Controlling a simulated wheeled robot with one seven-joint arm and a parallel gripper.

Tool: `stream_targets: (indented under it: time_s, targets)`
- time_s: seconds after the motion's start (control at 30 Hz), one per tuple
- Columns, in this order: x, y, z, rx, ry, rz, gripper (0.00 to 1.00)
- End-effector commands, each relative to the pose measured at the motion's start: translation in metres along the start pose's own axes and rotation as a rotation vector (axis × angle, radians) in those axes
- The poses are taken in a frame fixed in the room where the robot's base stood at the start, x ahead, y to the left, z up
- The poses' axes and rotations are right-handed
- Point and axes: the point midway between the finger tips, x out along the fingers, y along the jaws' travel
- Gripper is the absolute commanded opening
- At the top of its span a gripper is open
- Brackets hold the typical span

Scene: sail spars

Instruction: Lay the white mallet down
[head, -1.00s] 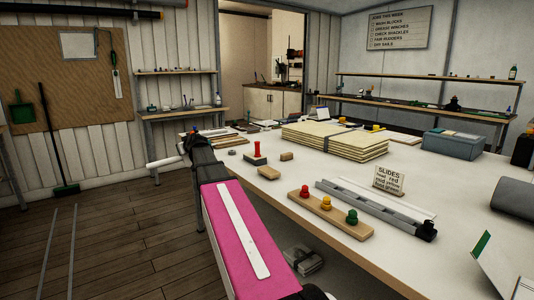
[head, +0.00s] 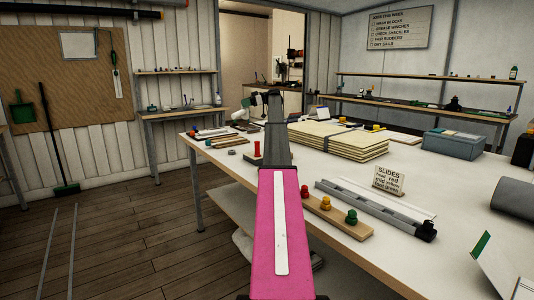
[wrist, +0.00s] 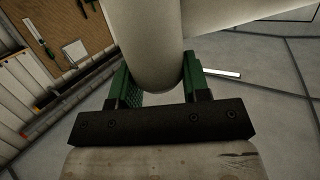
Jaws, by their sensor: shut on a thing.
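The white mallet (wrist: 150,45) fills the upper middle of the wrist view. Its thick pale cylinder stands between the green-padded fingers of my gripper (wrist: 156,82), which is shut on it. A second pale cylindrical part crosses at the top right of that view. In the head view, my gripper (head: 270,97) is small and dark at the far end of my pink arm, above the table's far left part. A white bit of the mallet (head: 240,114) shows just left of it; the rest is hidden or too small to tell.
The white table (head: 440,180) holds a stack of tan boards (head: 325,140), a rail (head: 370,205), a wooden block with coloured knobs (head: 345,225), a slides sign (head: 390,178) and a blue-grey box (head: 453,144). A red peg (head: 257,148) stands near my arm. Clear tabletop lies right of the boards.

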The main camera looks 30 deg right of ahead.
Motion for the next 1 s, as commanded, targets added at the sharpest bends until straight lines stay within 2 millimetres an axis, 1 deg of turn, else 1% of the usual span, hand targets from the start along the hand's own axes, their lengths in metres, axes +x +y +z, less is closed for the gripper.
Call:
stream_targets:
  time_s: [0.03, 0.1, 0.23, 0.33, 0.47, 0.83, 0.9, 1.0]
  targets:
    - [-0.017, 0.01, -0.004, -0.002, 0.003, -0.022, 0.0]
    - [-0.031, 0.013, -0.007, -0.004, 0.007, -0.047, 0.0]
    - [-0.044, 0.013, -0.009, -0.005, 0.01, -0.07, 0.0]
    - [-0.048, 0.006, -0.005, -0.004, 0.01, -0.075, 0.0]
    - [-0.055, -0.009, 0.007, -0.003, 0.01, -0.074, 0.0]
    - [-0.087, -0.066, 0.058, -0.002, 0.01, -0.072, 0.0]
    - [-0.092, -0.074, 0.066, -0.003, 0.01, -0.072, 0.0]
    - [-0.097, -0.081, 0.072, -0.004, 0.01, -0.072, 0.0]
